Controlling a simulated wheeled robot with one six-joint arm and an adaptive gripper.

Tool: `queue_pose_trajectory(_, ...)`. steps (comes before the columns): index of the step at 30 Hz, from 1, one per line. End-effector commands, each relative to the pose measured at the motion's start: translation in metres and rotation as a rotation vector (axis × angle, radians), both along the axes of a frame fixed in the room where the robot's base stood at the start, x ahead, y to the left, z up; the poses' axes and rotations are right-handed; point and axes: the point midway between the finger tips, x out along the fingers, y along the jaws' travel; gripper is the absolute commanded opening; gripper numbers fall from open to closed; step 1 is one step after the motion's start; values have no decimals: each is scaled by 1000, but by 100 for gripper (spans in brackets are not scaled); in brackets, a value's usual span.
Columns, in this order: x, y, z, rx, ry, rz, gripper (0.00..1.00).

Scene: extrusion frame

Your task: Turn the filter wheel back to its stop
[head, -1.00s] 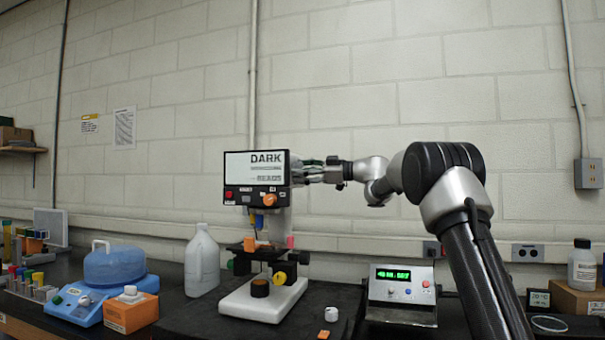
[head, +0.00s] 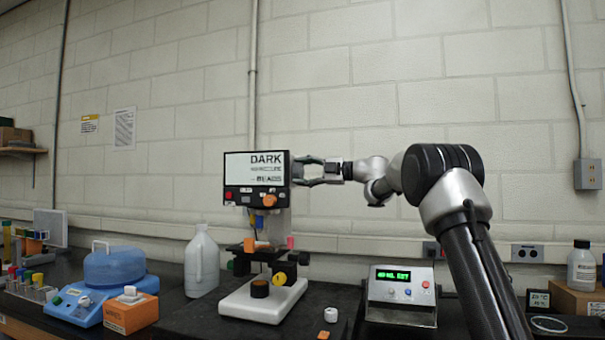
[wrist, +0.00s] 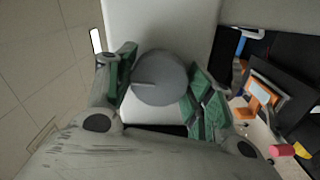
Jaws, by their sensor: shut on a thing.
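The filter wheel (wrist: 160,78) is a grey round knob with a raised line across it, seen face-on in the wrist view. My gripper (wrist: 160,86) has its green-padded fingers on either side of the wheel and is shut on it. In the head view my gripper (head: 300,171) is at the right side of the microscope's screen unit (head: 254,178), which hides the wheel there. The screen reads DARK in large letters, with smaller lines below that are too blurred to read.
The microscope's white base (head: 240,308) stands on the black bench. A white jug (head: 202,265) is to its left, beside an orange box (head: 130,313) and a blue device (head: 112,270). A metal box with a green display (head: 400,290) is to the right.

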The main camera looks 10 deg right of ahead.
Motion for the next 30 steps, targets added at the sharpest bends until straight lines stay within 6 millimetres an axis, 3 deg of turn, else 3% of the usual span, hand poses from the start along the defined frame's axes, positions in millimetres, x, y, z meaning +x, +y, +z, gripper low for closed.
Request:
queue_pose_trajectory(21, 2, -2, -4, -41, -61, -7, 29)
queue_pose_trajectory(22, 3, -2, -4, -41, -61, -7, 55)
queue_pose_trajectory(25, 2, -2, -4, -40, -61, -6, 73)
queue_pose_trajectory(30, 1, -1, -1, -39, -64, -4, 74)
